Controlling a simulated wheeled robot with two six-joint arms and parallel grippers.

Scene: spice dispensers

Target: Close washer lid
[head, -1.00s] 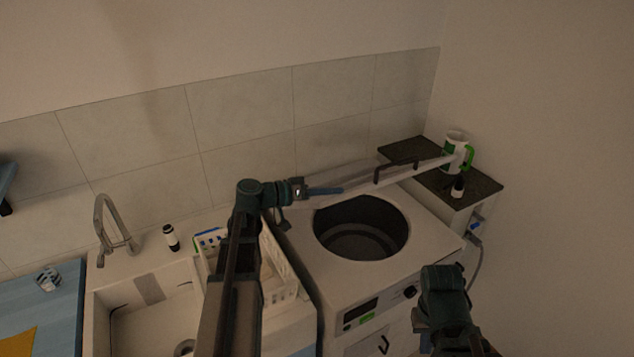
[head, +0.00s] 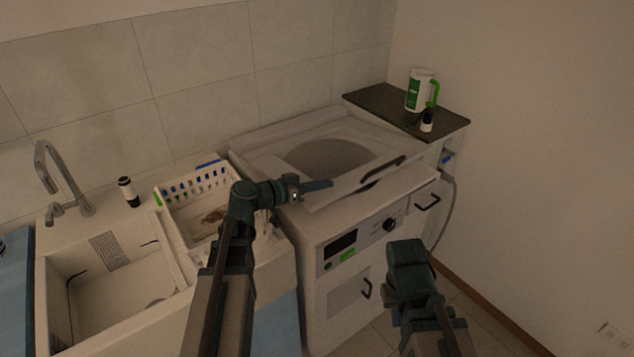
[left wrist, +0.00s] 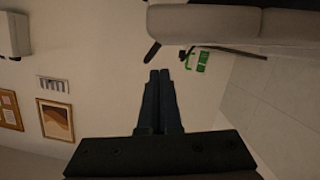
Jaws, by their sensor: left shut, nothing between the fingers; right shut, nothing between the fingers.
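The washer (head: 330,240) stands right of the sink in the head view. Its pale lid (head: 262,163) lies low over the round drum opening (head: 325,155), which shows through the lid's middle. The lid's front edge, with a dark handle (head: 383,172), stands slightly above the washer top, with a gap beneath. My left gripper (head: 328,184) is shut and empty, pointing right across the lid's front part; I cannot tell whether it touches. Its closed fingers also show in the left wrist view (left wrist: 160,76). My right wrist is low in front of the washer; its fingers are hidden.
A white basket (head: 186,190) and the sink (head: 100,275) are on the left. Floor is free at the lower right.

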